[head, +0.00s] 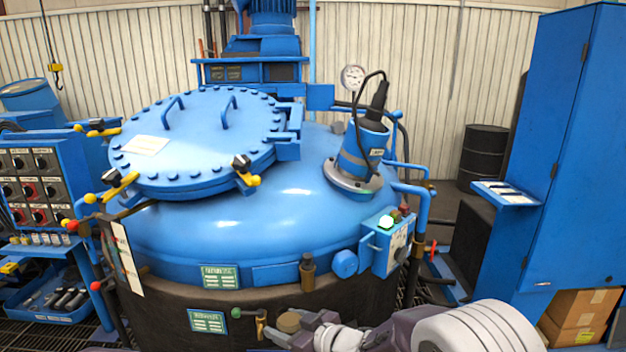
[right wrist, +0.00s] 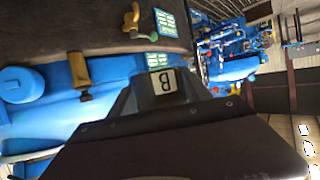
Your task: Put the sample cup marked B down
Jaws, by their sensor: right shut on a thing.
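My right gripper (head: 294,328) is low in the head view, in front of the dark lower wall of the furnace vessel. It is shut on a small cup with a brownish top (head: 289,320). In the right wrist view a pale label with a black B (right wrist: 163,80) shows on the held cup, just beyond the dark gripper body (right wrist: 180,140). The letter appears turned in that view. What lies directly beneath the cup is hidden. My left gripper is in neither view.
The blue vessel (head: 290,215) with its round bolted lid (head: 200,125) fills the middle. A brass fitting (head: 308,272) and a small valve (head: 261,322) stick out near my right gripper. A small shelf (head: 505,193) juts from the blue cabinet (head: 570,150) at right.

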